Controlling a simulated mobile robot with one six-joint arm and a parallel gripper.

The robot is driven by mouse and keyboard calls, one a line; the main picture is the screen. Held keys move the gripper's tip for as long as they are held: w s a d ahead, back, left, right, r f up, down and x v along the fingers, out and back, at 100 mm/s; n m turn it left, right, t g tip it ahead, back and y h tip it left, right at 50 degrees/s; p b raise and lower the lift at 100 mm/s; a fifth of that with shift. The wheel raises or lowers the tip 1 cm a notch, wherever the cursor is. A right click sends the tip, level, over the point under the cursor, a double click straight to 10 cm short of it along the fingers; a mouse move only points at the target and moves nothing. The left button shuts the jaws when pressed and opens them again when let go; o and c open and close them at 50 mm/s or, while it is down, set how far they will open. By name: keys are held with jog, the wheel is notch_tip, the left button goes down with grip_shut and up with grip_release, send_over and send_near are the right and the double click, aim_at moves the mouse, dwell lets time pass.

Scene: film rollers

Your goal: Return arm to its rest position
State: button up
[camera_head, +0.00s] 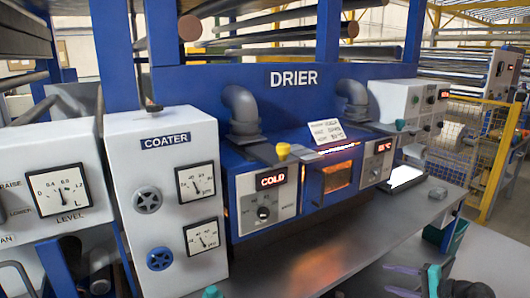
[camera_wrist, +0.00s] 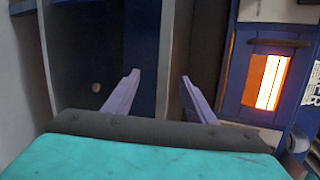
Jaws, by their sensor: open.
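My gripper (camera_wrist: 160,88) is open in the wrist view, with its two purple fingers spread apart and nothing between them. In the head view my gripper (camera_head: 396,281) shows at the bottom right, low in front of the grey bench and partly cut off by the frame edge. It is apart from the drier (camera_head: 318,178), whose small window glows orange. The glowing window (camera_wrist: 266,82) also shows to the right of the fingers in the wrist view, tilted. No object is held.
The white coater cabinet (camera_head: 168,205) with dials and handwheels stands left of the drier. A yellow knob (camera_head: 283,150) and a paper note (camera_head: 326,131) are on the drier. The grey bench top (camera_head: 345,238) is largely clear. A yellow fence (camera_head: 497,160) stands at right.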

jog(key=s+a+f+n+g+h, duration=0.15)
jog(key=s+a+f+g, duration=0.3)
jog(key=a+f, duration=0.65)
jog(key=s+a+f+n+g, duration=0.2)
jog(key=s+a+f+g, duration=0.3)
jog(key=a+f, duration=0.7)
jog(key=s+a+f+n+g+h, duration=0.1)
jog(key=s+f+n+g+h, duration=0.1)
jog(key=s+f, duration=0.3)
jog(key=s+a+f+n+g+h, duration=0.2)
jog(key=s+f, duration=0.4)
jog(key=s, duration=0.6)
jog(key=s+a+f+n+g+h, duration=0.1)
jog(key=s+f+n+h, duration=0.3)
jog(key=s, duration=0.5)
notch_tip(320, 180, down, 2)
jog(key=shift+a+f+g, duration=0.15)
jog(key=shift+a+g, duration=0.15)
jog(key=shift+g, duration=0.25)
